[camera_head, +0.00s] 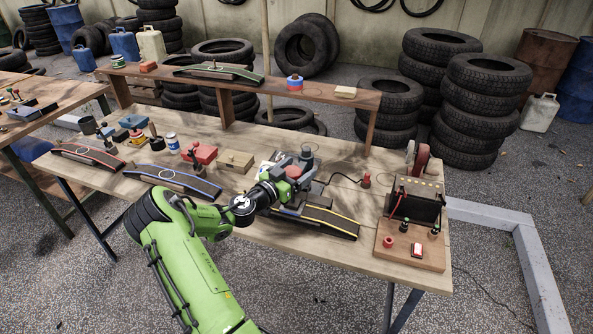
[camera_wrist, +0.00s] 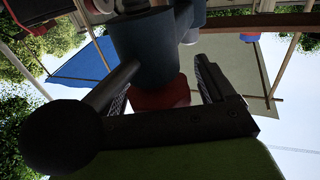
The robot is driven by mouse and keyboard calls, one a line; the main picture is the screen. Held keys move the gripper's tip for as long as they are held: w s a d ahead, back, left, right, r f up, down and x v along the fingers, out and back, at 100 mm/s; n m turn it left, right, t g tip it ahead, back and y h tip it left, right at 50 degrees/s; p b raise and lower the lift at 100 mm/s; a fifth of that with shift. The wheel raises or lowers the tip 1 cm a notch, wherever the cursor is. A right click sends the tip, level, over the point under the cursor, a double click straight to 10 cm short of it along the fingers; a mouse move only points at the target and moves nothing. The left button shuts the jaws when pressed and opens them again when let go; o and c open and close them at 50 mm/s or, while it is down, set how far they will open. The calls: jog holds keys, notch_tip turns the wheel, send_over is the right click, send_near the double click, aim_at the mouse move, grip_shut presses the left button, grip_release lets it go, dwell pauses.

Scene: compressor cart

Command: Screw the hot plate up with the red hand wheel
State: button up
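The clamp device (camera_head: 307,175) stands on the black, yellow-edged ramp (camera_head: 330,221) at the bench's middle right. My gripper (camera_head: 285,178) is at this device, and my wrist partly hides it. In the wrist view my gripper (camera_wrist: 162,92) has its fingers apart, one on each side of the red hand wheel (camera_wrist: 160,97). A gap shows at the right finger; contact on the left is unclear. The wheel sits below a dark cylindrical body (camera_wrist: 147,42). A dark lever with a black ball (camera_wrist: 62,138) crosses near the left finger. I cannot clearly make out the hot plate.
A control box (camera_head: 414,200) on a wooden board with knobs and a red switch stands at the right. Blue-edged (camera_head: 172,180) and red-edged (camera_head: 88,154) ramps lie to the left. A raised shelf (camera_head: 300,91) runs behind. A cable lies behind the device.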

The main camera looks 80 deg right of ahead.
jog(key=c, duration=0.9)
jog(key=shift+c, duration=0.2)
